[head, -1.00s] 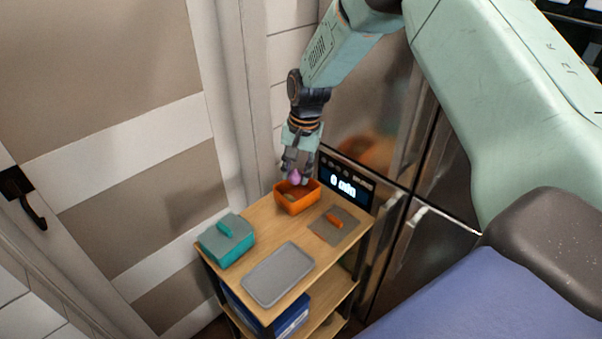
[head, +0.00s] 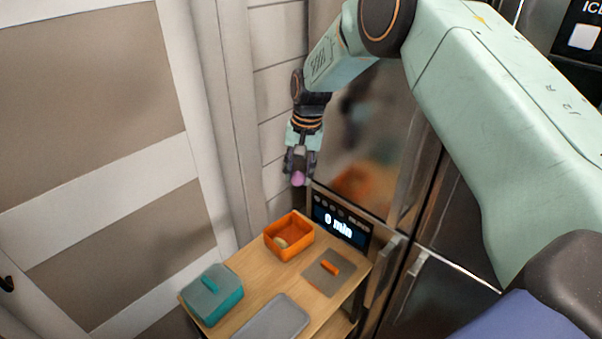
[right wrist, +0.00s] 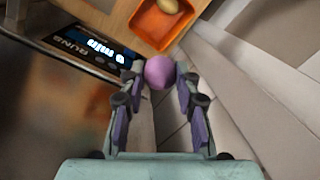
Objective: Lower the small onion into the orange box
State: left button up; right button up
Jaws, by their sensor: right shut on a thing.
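The small onion is a round purple thing (head: 298,178), held between the fingertips of my right gripper (head: 299,172). It also shows in the right wrist view (right wrist: 159,72) between the two fingers of the gripper (right wrist: 159,76). The orange box (head: 301,250) stands open on the wooden shelf top, with a pale, roundish item (head: 281,243) inside. In the head view the onion appears above and behind the box, apart from it. In the right wrist view the orange box (right wrist: 143,28) lies beyond the onion, not directly under it. My left gripper is not in view.
A teal lidded box (head: 212,296) stands at the left of the wooden shelf top (head: 257,283). A grey tray (head: 270,320) lies in front. A grey mat (head: 318,283) with an orange handle-like piece (head: 330,267) lies at the right. A steel fridge with a display (head: 338,226) borders the shelf.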

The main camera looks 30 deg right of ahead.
jog(key=shift+f, duration=0.1)
jog(key=shift+s+a+b, duration=0.2)
jog(key=shift+s+b, duration=0.05)
jog(key=shift+b, duration=0.05)
jog(key=shift+s+a+f+b, duration=0.25)
jog(key=shift+a+f+b, duration=0.15)
jog(key=shift+f+b, duration=0.25)
notch_tip(320, 180, down, 8)
jog(key=b, duration=0.7)
jog(key=shift+w+d, duration=0.3)
jog(key=shift+s+f, duration=0.1)
jog(key=shift+f, duration=0.1)
